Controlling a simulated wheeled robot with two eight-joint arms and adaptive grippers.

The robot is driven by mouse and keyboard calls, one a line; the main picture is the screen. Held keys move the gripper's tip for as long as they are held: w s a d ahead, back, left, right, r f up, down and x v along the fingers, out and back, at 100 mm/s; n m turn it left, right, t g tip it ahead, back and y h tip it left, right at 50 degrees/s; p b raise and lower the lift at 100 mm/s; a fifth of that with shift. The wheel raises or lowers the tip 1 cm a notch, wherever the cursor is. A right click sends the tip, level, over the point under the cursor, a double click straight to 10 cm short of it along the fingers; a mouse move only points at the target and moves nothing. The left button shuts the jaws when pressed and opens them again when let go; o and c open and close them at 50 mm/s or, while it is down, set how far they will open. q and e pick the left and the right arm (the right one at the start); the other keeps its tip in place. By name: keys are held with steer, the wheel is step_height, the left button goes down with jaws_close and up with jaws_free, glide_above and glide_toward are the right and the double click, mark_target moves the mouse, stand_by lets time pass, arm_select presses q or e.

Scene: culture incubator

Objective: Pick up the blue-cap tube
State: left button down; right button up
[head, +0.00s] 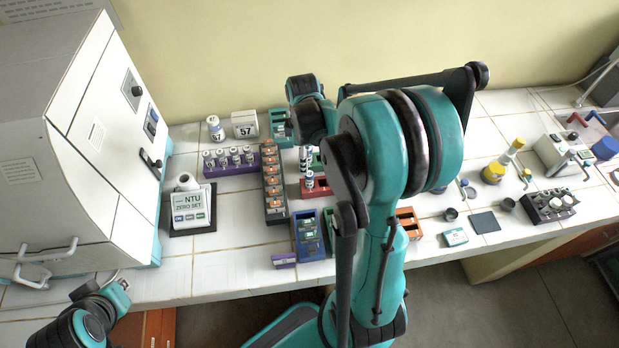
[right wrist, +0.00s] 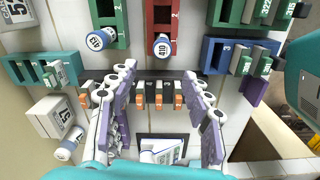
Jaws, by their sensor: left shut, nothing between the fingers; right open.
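In the right wrist view, a tube with a blue rim and white numbered top (right wrist: 162,46) stands in a red rack (right wrist: 163,12). In the head view, the red rack (head: 312,192) shows beside my right arm, which hides the right gripper and part of the racks. My left gripper (head: 118,285) is shut and empty at the lower left, away from the racks.
An orange-capped vial rack (head: 274,200) stands left of the red rack. A blue rack (head: 308,238), a purple vial rack (head: 216,170) and an NTU meter (head: 190,208) are nearby. A large white incubator (head: 60,130) fills the left. Bare tiles lie in front of the meter.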

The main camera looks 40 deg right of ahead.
mark_target(309, 174)
steer(key=f, duration=0.2)
steer(key=f+b, duration=0.1)
steer(key=f, duration=0.2)
steer(key=d+f+b, duration=0.1)
steer(key=f, duration=0.1)
steer(key=shift+s+f, duration=0.15)
steer(key=shift+s, duration=0.25)
steer(key=shift+f, duration=0.35)
jaws_close()
